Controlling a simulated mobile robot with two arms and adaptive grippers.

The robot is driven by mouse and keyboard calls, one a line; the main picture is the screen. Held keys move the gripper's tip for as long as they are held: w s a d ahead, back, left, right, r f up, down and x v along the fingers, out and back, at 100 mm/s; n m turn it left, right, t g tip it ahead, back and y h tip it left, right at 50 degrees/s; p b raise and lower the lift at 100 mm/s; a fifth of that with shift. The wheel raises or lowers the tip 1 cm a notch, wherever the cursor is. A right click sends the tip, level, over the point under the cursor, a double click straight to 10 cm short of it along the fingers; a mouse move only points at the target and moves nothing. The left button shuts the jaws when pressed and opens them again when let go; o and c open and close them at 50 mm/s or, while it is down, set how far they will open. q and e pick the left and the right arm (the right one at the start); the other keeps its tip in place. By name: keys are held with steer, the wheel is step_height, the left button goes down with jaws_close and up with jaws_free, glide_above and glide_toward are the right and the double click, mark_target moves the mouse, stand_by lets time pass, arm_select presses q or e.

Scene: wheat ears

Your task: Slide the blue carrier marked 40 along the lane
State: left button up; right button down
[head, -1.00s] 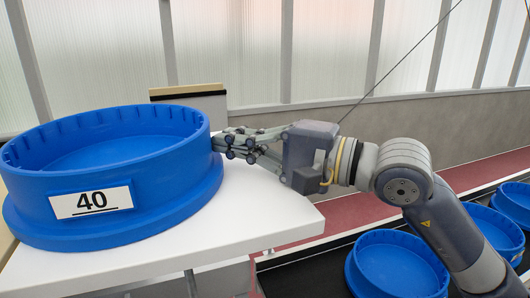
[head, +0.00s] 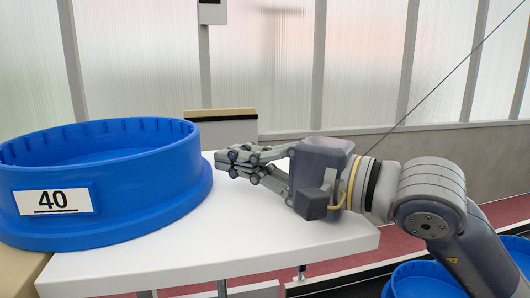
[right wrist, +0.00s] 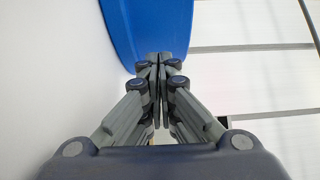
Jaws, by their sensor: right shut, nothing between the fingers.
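The blue carrier (head: 110,205) is a round, open tub with a white label reading 40. It stands upright at the left of the head view, partly cut off by the frame edge, on a white table (head: 290,240). My right gripper (head: 222,161) is shut and empty, its fingertips at the carrier's right side. I cannot tell whether they touch it. In the right wrist view the closed fingertips (right wrist: 158,58) point at the blue carrier wall (right wrist: 147,25). My left gripper is not in view.
A beige surface (head: 18,272) adjoins the white table at the lower left, by the carrier. The tabletop right of the carrier is bare up to its corner. More blue tubs (head: 425,280) stand lower at the right. A light panel (head: 220,130) stands behind the table.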

steer(key=v, duration=0.9)
steer(key=shift+s+d, duration=0.1)
steer(key=shift+d, duration=0.05)
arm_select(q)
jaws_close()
arm_select(e)
steer(key=shift+s+d, duration=0.25)
steer(key=shift+d, duration=0.05)
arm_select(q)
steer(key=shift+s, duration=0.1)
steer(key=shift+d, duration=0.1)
